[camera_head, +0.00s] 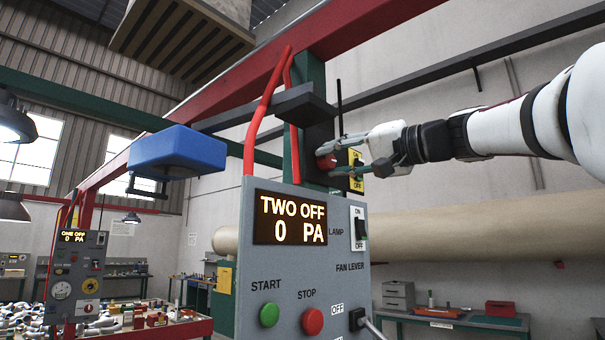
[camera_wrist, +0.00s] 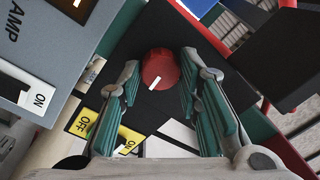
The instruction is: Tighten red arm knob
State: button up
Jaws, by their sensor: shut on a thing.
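The red arm knob (camera_head: 326,161) sits on a dark bracket (camera_head: 318,135) on the green post, above the control panel. It is round with a white mark in the wrist view (camera_wrist: 158,66). My gripper (camera_head: 334,160) reaches in from the right, with one finger on each side of the knob. In the wrist view, my gripper (camera_wrist: 160,66) has its green-padded fingers around the knob and is shut on it. The finger contact is partly hidden in the head view.
The grey control panel (camera_head: 340,270) reads "TWO OFF 0 PA" and stands just below. A yellow on/off switch (camera_head: 356,172) is close behind my fingers. A blue lamp head (camera_head: 178,150) hangs at left. Red hoses (camera_head: 262,115) run beside the post.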

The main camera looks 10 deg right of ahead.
jog(key=m+p, duration=0.1)
jog(key=m, duration=0.3)
jog(key=shift+m+p, duration=0.9)
jog(key=shift+m, duration=0.8)
jog(key=o, duration=1.1)
jog(key=shift+o, duration=0.2)
jog(key=v, duration=1.2)
jog(key=shift+a, duration=0.2)
